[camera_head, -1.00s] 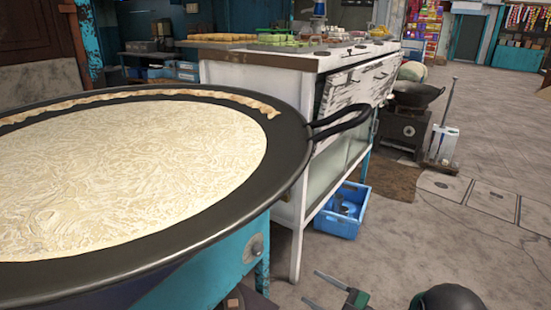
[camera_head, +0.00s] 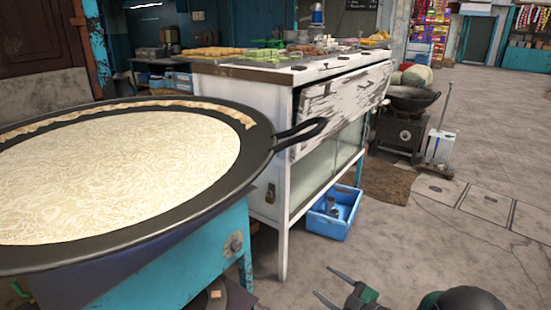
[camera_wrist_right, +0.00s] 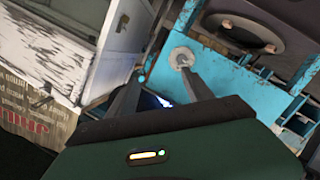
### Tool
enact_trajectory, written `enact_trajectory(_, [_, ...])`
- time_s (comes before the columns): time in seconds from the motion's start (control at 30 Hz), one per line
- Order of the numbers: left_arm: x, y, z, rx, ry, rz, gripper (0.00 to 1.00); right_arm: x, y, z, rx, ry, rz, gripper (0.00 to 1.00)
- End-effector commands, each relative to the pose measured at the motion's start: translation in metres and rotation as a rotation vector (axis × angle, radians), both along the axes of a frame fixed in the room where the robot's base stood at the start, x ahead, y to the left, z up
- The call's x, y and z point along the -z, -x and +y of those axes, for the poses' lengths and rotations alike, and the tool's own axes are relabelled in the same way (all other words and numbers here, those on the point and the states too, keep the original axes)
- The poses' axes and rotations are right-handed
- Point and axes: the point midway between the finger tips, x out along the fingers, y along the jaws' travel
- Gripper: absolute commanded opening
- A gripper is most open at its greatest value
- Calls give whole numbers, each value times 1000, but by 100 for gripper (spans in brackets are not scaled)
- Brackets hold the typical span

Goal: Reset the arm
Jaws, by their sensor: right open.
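My right gripper (camera_head: 327,282) is at the bottom of the head view, right of the middle, with its two dark fingers spread apart. It is over the floor, in front of the white counter, and to the right of the pan stand. In the right wrist view its fingers (camera_wrist_right: 160,72) are apart with nothing held between them. My left gripper cannot be made out in the head view. A wide black pan (camera_head: 262,150) with a pale creamy layer of milk (camera_head: 110,175) sits on a blue stand (camera_head: 190,265). Its looped handle points right.
A white counter (camera_head: 285,200) with food on top stands behind the pan. A blue crate (camera_head: 328,228) is on the floor under it. A dark wok (camera_head: 410,100) on a stove stands further right. The floor (camera_head: 440,250) at right front is open.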

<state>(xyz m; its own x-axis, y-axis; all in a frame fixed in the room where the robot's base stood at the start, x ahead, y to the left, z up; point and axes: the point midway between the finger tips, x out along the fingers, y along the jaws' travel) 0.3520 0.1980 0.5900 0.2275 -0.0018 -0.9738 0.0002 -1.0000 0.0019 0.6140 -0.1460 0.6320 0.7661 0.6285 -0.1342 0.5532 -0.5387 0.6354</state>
Motion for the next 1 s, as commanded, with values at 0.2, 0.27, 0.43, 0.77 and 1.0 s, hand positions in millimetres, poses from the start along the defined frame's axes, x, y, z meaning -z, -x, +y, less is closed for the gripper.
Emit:
enact_trajectory(0.2, [-69,0,0,0,0,0,45,-69,-8,-22,193,44,154,60])
enact_trajectory(0.27, [-91,0,0,0,0,0,45,-89,-6,-31,265,51,215,60])
enact_trajectory(0.43, [-178,0,0,0,0,-1,45,-169,27,-60,535,46,475,60])
enact_trajectory(0.77, [-328,-1,1,0,0,-1,45,-290,208,-64,1005,-93,1152,60])
enact_trajectory(1.0, [-342,-1,1,0,0,0,45,-301,263,-49,1085,-132,1334,60])
